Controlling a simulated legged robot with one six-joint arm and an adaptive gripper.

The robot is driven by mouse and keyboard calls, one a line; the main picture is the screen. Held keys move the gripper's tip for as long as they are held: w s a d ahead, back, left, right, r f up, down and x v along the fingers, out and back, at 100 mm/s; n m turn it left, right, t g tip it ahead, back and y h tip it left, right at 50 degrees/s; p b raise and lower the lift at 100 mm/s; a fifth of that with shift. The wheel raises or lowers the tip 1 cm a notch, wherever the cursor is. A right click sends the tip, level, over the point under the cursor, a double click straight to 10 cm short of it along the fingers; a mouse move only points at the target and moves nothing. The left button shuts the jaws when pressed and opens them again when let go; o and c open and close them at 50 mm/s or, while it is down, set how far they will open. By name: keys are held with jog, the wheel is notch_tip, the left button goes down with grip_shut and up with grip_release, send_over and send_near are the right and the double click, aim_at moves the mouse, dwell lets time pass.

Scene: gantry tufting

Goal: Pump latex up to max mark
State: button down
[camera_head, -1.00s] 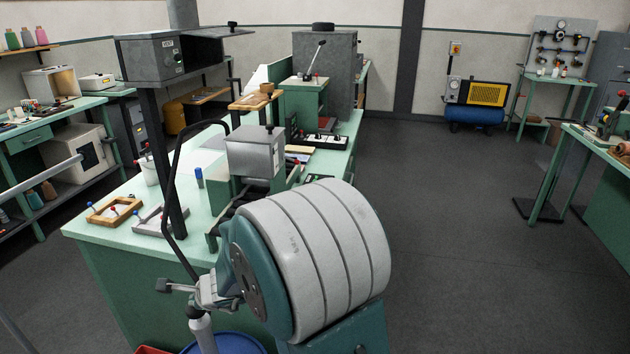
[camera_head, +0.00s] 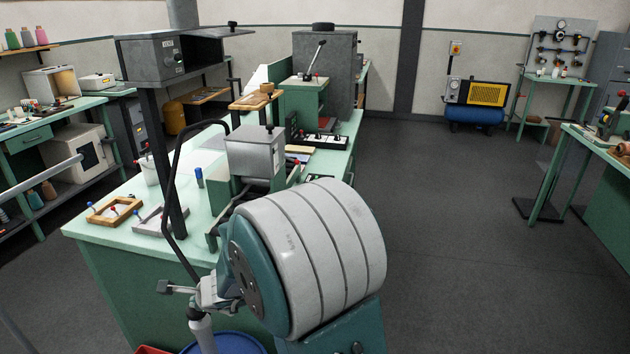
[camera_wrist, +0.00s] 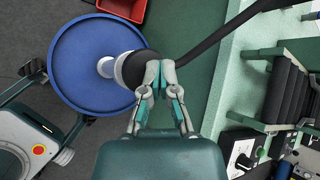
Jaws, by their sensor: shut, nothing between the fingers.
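In the wrist view my gripper (camera_wrist: 160,66) is shut with its fingertips together and empty. Its tips are over or right beside a black and white pump part (camera_wrist: 132,68); I cannot tell whether they touch. That part stands above a blue drum (camera_wrist: 75,62), whose rim also shows at the bottom of the head view (camera_head: 232,343). A black hose (camera_wrist: 225,28) runs up right from beside the tips. In the head view the hose (camera_head: 172,175) arches toward the bench. I cannot make out a max mark or a latex level.
A green bench (camera_head: 105,230) carries a grey metal box (camera_head: 255,152), a switch panel (camera_head: 322,141) and small frames (camera_head: 115,211). A red bin (camera_wrist: 123,8) lies near the drum. A side table with shelves stands at the left. The floor (camera_head: 460,220) to the right is clear.

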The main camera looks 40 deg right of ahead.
jog(key=shift+r, duration=1.7)
notch_tip(320, 180, up, 6)
dwell(0.8)
